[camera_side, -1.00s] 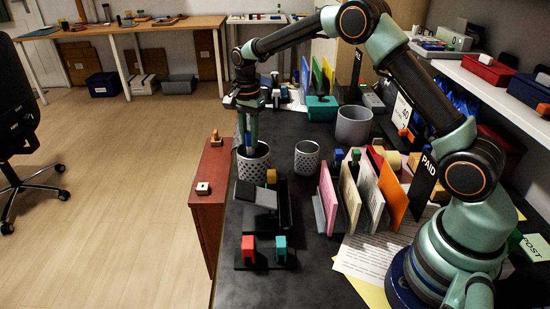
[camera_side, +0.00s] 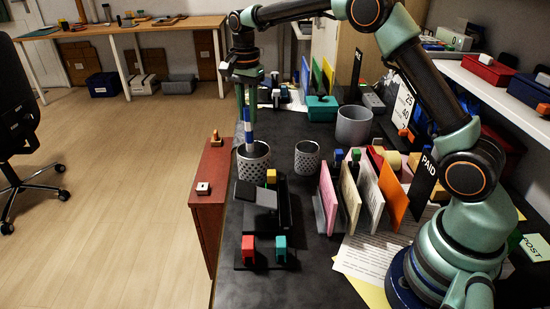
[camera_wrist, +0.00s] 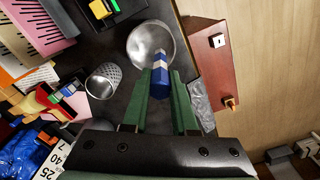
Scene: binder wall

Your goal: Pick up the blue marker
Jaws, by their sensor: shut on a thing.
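The blue marker (camera_side: 248,127) has a pale band and stands upright between the fingers of my gripper (camera_side: 245,100). Its lower end is at the mouth of the perforated metal cup (camera_side: 254,172) at the desk's left edge; whether the tip is still inside the rim I cannot tell. In the wrist view the marker (camera_wrist: 160,78) shows between the two green fingertips of my gripper (camera_wrist: 166,82), with the cup (camera_wrist: 143,40) beyond it. My gripper is shut on the marker.
A second perforated cup (camera_side: 307,158) and a larger grey bin (camera_side: 353,126) stand to the right. A file sorter with coloured folders (camera_side: 348,197) is in front of them. A black stand with stamps (camera_side: 262,212) lies just in front of the marker's cup. A red cabinet (camera_side: 211,185) stands left.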

